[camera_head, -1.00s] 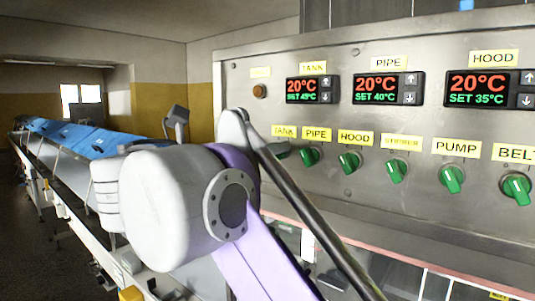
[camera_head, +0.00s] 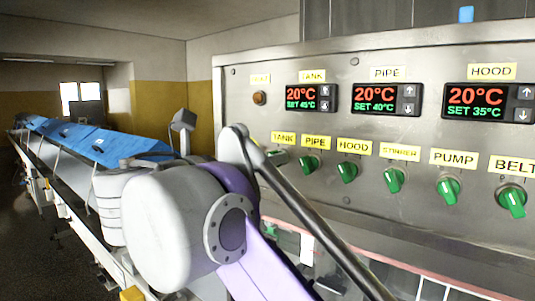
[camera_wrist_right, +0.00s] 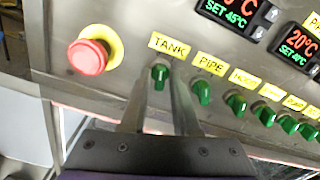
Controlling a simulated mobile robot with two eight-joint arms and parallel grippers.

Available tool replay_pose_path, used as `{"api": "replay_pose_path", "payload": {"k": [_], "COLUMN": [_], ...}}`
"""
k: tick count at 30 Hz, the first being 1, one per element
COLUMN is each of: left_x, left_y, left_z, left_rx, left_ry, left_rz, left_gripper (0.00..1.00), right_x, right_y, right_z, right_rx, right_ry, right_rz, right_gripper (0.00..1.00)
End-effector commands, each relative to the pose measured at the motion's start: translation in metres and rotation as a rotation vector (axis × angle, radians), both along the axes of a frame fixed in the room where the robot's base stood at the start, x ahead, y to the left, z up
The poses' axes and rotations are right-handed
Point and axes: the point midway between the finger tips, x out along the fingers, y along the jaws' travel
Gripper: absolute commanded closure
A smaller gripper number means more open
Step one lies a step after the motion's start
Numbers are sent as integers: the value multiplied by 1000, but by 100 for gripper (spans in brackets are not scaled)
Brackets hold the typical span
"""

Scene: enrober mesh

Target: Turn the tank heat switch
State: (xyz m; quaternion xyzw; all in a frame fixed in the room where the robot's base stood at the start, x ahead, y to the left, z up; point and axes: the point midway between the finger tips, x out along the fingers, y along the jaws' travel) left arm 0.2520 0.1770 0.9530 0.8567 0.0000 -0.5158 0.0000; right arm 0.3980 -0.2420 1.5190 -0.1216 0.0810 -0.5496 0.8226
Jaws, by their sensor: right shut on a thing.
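The tank heat switch (camera_wrist_right: 160,73) is a small green knob under the yellow TANK label (camera_wrist_right: 169,46) in the right wrist view. The two grey fingers of my right gripper (camera_wrist_right: 162,82) stand on either side of the knob, shut on it. In the head view the TANK label (camera_head: 283,138) shows at the left end of the lower row. There my right arm hides most of the gripper and part of the switch. The tank display (camera_head: 311,98) reads 20°C, SET 45°C. My left gripper is not in view.
The pipe switch (camera_wrist_right: 202,91) is close to the right of my fingers, with several more green switches beyond it. A red button (camera_wrist_right: 88,57) on a yellow collar is to the left. A conveyor with blue covers (camera_head: 95,140) runs along the left.

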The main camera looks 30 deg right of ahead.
Motion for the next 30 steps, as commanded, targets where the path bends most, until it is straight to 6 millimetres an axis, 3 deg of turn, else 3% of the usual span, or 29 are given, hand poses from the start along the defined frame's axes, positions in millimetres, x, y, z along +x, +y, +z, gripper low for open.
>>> {"api": "replay_pose_path", "payload": {"k": [15, 30], "left_x": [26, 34], "left_y": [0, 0], "left_z": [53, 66], "left_rx": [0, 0], "left_ry": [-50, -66], "left_rz": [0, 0], "left_gripper": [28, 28], "right_x": [-1, 0], "right_y": [0, 0], "right_z": [4, 2], "right_rx": [185, 298], "right_ry": [-449, -725], "right_rz": [0, 1], "right_gripper": [100, 100]}}
